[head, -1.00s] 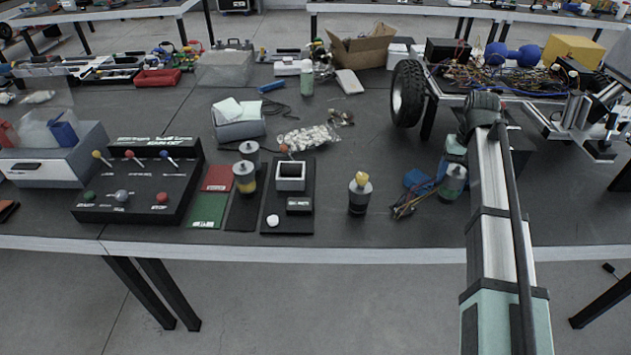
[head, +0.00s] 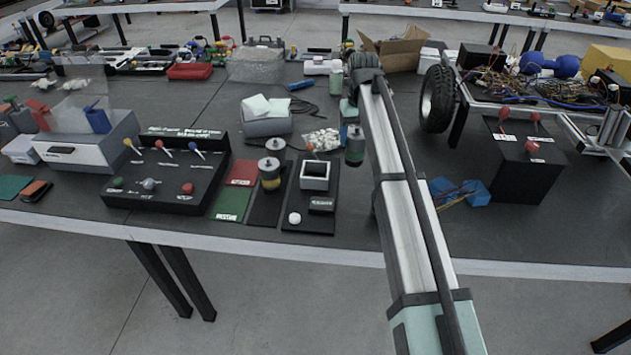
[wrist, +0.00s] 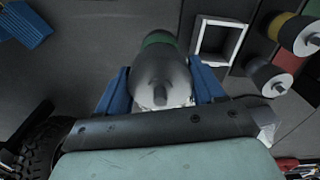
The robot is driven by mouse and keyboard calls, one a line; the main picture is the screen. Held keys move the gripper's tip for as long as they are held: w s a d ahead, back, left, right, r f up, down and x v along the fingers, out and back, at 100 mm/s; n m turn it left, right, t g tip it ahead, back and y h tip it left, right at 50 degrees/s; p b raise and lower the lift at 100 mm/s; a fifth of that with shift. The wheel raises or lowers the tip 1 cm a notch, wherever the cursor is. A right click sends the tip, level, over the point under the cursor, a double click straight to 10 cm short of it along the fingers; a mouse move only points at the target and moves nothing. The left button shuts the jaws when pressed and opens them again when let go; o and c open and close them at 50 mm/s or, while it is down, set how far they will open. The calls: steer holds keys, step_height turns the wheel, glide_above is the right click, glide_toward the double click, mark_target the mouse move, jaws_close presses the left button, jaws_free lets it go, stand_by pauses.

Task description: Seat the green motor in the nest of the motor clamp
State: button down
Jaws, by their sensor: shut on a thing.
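The green motor (head: 355,147) is a grey cylinder with a green band. It hangs upright below my gripper (head: 352,112) in the head view. In the wrist view my blue fingers (wrist: 158,92) are shut on the motor's grey body (wrist: 160,68). The motor clamp (head: 326,212) is a black base with a white-rimmed square nest (head: 315,176), a red-knobbed lever (head: 309,148) and a white button (head: 294,218). The nest looks empty and sits left of the held motor in the head view. In the wrist view the nest rim (wrist: 204,38) is right of the motor, apart from it.
Two motors, one with a yellow band (head: 270,180), stand left of the clamp. A black panel with coloured levers (head: 168,175) lies further left. A black box with red knobs (head: 525,165), blue blocks (head: 475,192) and a wheel (head: 437,98) are on the right.

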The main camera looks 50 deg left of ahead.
steer(key=s+a+r+n, duration=0.1)
steer(key=s+a, duration=0.7)
step_height(320, 180, down, 10)
steer(key=shift+a+n, duration=0.3)
steer(key=shift+w, duration=0.1)
steer(key=shift+c, duration=0.7)
jaws_free()
steer(key=shift+f, duration=0.15)
step_height(320, 180, up, 12)
stand_by(0.7)
